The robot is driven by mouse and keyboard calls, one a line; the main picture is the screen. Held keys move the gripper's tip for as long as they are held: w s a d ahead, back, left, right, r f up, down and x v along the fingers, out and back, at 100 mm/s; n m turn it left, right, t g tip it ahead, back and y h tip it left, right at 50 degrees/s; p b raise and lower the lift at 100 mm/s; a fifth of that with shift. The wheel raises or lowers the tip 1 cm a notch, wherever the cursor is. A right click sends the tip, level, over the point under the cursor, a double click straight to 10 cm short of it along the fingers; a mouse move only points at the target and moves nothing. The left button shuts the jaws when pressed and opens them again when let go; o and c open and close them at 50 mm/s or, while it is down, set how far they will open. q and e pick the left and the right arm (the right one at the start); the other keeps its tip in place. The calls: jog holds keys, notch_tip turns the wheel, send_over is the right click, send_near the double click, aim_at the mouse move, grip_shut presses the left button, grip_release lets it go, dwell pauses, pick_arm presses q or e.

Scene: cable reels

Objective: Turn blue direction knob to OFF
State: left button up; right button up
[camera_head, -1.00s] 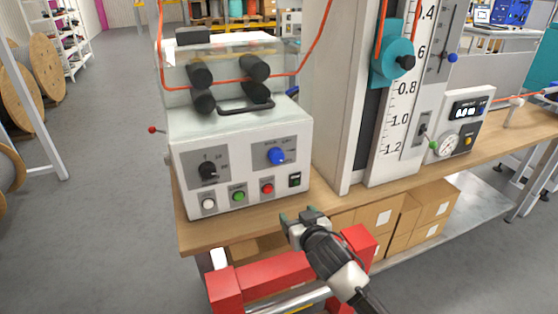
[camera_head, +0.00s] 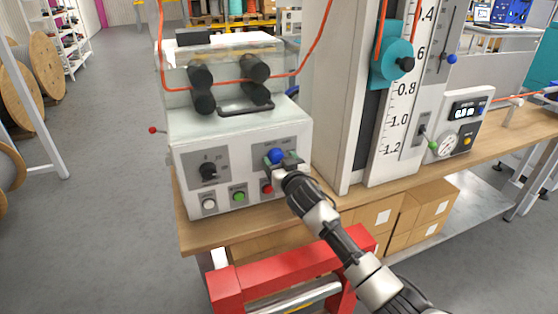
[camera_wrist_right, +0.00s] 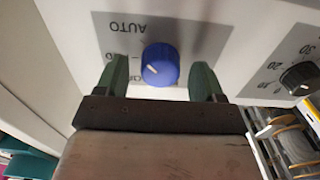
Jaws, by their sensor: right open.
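The blue direction knob (camera_head: 276,155) sits on the upper right of the white control box's front panel (camera_head: 226,199). In the right wrist view the blue knob (camera_wrist_right: 160,65) stands between the two green fingers, with visible gaps on both sides. Its white pointer line aims up and left in that view, near the AUTO lettering and a dash mark; the labels are upside down and partly hidden. My right gripper (camera_head: 285,162) is open at the knob, and it also shows in the right wrist view (camera_wrist_right: 160,80). My left gripper is not in view.
A black knob (camera_head: 208,171) is left of the blue one. White (camera_head: 209,204), green (camera_head: 239,196) and red (camera_head: 267,188) buttons sit below. A tall scale panel (camera_head: 400,90) stands at right. A red frame (camera_head: 275,276) is in front of the wooden bench (camera_head: 190,235).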

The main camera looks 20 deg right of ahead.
jog(key=shift+w, duration=0.35)
jog(key=shift+c, duration=0.4)
jog(key=c, duration=0.8)
jog(key=shift+c, duration=0.2)
